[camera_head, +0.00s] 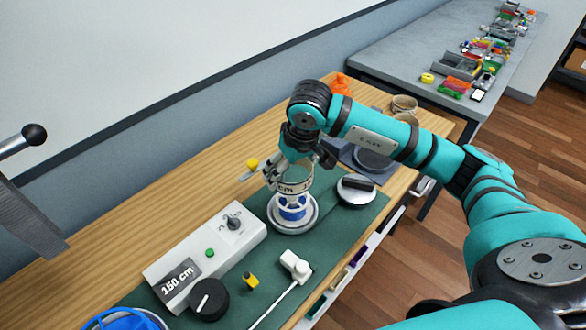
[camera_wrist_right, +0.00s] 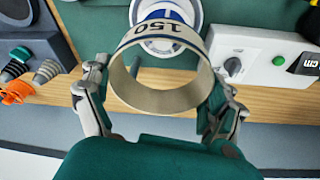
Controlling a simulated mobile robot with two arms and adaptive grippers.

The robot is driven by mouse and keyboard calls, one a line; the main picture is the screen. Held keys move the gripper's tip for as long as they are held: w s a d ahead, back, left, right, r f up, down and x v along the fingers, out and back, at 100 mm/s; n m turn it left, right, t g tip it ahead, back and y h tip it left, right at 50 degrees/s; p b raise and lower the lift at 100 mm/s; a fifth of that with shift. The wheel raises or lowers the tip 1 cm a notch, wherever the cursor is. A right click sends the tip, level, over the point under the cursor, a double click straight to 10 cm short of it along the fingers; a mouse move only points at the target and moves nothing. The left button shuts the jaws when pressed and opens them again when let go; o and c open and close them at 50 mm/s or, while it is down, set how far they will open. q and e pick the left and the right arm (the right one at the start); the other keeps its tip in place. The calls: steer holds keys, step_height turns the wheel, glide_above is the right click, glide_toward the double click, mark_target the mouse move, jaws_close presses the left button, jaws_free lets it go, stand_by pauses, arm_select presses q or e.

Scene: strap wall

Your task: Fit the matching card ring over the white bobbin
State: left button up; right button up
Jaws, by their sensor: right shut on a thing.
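My right gripper (camera_head: 303,160) is shut on a pale card ring (camera_head: 298,183) with a dark blue edge line. In the right wrist view the ring (camera_wrist_right: 160,98) reads "150", with a finger on each side of it, and I see through its open middle. The white bobbin (camera_head: 292,216), with blue parts, stands upright on the green mat just below the ring. In the right wrist view the bobbin (camera_wrist_right: 166,14) shows beyond the ring's upper edge. The ring looks above the bobbin, off its centre in the wrist view. I cannot tell if they touch. My left gripper is out of view.
A white control box (camera_head: 205,255) with a "150 cm" display stands left of the bobbin. A round grey-topped piece (camera_head: 357,190) is close on its right. A white fitting with a rod (camera_head: 295,266) lies in front. More card rings (camera_head: 404,104) stand at the back.

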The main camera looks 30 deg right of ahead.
steer(key=shift+d+f, duration=0.2)
steer(key=shift+f, duration=0.45)
steer(key=shift+f+b, duration=0.35)
steer(key=shift+f, duration=0.35)
steer(key=shift+f+b, duration=0.6)
steer(key=shift+f, duration=0.75)
steer(key=shift+a+f+b, duration=0.1)
steer(key=shift+f+b, duration=0.75)
steer(key=shift+f, duration=0.8)
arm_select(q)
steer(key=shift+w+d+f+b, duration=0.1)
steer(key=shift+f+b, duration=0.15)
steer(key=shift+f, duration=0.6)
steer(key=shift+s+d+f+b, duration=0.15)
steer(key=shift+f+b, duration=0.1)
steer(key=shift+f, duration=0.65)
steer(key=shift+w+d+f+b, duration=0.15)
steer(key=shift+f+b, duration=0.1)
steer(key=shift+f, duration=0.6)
arm_select(e)
steer(key=shift+f, duration=0.6)
steer(key=o, duration=0.4)
steer(key=shift+o, duration=0.2)
steer(key=shift+r, duration=0.1)
